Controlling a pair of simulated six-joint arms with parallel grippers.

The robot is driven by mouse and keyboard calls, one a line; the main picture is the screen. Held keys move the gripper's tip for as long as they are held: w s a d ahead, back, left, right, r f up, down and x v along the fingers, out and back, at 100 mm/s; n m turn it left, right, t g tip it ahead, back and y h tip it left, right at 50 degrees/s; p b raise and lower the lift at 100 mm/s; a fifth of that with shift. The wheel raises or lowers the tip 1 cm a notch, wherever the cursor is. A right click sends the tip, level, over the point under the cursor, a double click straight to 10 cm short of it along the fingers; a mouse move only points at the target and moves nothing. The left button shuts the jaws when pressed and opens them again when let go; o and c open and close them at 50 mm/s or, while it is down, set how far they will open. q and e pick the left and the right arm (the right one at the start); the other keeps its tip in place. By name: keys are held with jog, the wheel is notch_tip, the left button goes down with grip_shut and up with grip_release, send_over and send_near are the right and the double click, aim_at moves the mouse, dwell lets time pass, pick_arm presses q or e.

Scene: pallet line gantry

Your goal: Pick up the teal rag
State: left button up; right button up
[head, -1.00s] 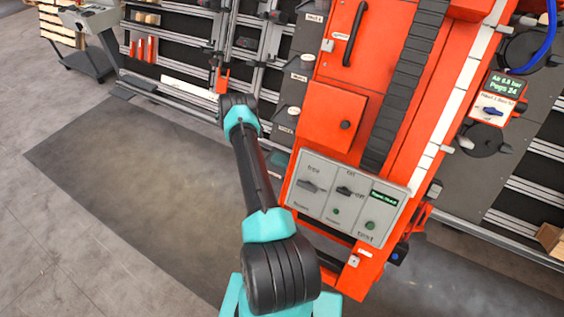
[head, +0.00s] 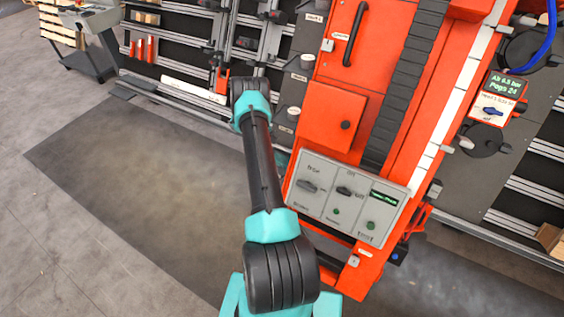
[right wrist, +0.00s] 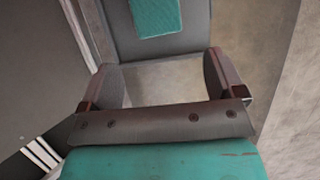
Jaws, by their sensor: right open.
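The teal rag (right wrist: 157,15) shows in the right wrist view at the top edge, as a flat teal patch on a dark grey surface (right wrist: 190,40). Its upper part is cut off by the frame. My right gripper (right wrist: 163,62) is open, with its two dark fingers wide apart and nothing between them. The rag is beyond the fingertips, apart from them. In the head view I make out no rag, and my arm hides its own gripper. My left gripper is in neither view.
A tall orange machine (head: 336,117) with a grey control panel (head: 345,197) stands right beside my arm in the head view. Rails and racks line the back. A console on a cart (head: 95,20) stands at the far left. The floor at left (head: 130,180) is clear.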

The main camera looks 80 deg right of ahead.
jog(key=shift+s+a, duration=0.25)
jog(key=shift+s, duration=0.55)
jog(key=shift+s+a, duration=0.25)
jog(key=shift+s, duration=0.5)
jog(key=shift+s+a, duration=0.15)
jog(key=shift+s, duration=0.35)
jog(key=x, duration=0.5)
jog(key=shift+w, duration=0.1)
jog(key=c, duration=1.1)
